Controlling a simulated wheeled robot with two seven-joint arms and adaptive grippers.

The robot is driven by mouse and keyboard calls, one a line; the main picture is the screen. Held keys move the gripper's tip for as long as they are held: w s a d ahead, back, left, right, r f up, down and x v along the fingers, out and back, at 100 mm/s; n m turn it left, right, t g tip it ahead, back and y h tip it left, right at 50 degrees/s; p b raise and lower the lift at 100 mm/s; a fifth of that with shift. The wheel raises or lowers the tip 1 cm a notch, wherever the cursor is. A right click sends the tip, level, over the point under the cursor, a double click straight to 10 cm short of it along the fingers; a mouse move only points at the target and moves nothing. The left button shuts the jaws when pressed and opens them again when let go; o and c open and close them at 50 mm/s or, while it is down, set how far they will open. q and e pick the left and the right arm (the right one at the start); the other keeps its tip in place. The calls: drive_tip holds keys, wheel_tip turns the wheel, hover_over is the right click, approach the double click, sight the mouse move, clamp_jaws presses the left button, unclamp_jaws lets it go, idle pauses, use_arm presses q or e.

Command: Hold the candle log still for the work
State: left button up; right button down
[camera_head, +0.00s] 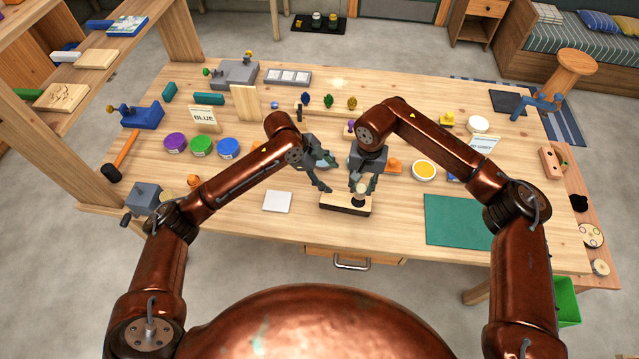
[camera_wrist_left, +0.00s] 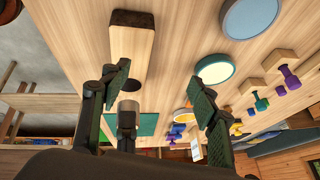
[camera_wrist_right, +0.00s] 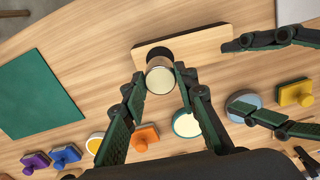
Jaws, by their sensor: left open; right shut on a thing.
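The candle log (camera_head: 335,203) is a pale wooden block with dark ends and a dark round spot on top. It lies flat near the table's front edge and also shows in both wrist views (camera_wrist_left: 132,48) (camera_wrist_right: 205,45). My right gripper (camera_head: 361,187) is shut on a small cylinder with a cream top (camera_wrist_right: 160,78), upright at the log's dark spot. Whether the cylinder touches the log is unclear. My left gripper (camera_head: 325,176) is open and empty above the log's left part; its fingers also show in the right wrist view (camera_wrist_right: 238,76). It is apart from the log.
A white square (camera_head: 277,201) lies left of the log, and a green mat (camera_head: 458,220) lies to the right. A yellow-topped round tin (camera_head: 424,170) and an orange piece (camera_head: 394,167) are behind. Purple, green and blue tins (camera_head: 201,146) stand at left. Bare wood surrounds the log.

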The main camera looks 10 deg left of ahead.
sight(326, 196)
use_arm(q)
drive_tip(key=shift+n+g+y, duration=0.4)
drive_tip(key=shift+g+y, duration=0.4)
drive_tip(key=shift+g, duration=0.1)
drive_tip(key=s, duration=0.1)
drive_tip(key=s+a+f, duration=0.1)
drive_tip(key=s+a, duration=0.1)
drive_tip(key=shift+s+a+f, duration=0.1)
drive_tip(key=shift+a+f, duration=0.1)
drive_tip(key=shift+f, duration=0.05)
drive_tip(key=x, duration=0.7)
drive_tip(key=shift+d+f, duration=0.1)
drive_tip(key=shift+f, duration=0.05)
drive_tip(key=c, duration=1.4)
use_arm(e)
drive_tip(key=shift+f, duration=0.15)
drive_tip(key=shift+f, duration=1.45)
drive_tip(key=shift+f, duration=0.4)
drive_tip(key=shift+f, duration=0.55)
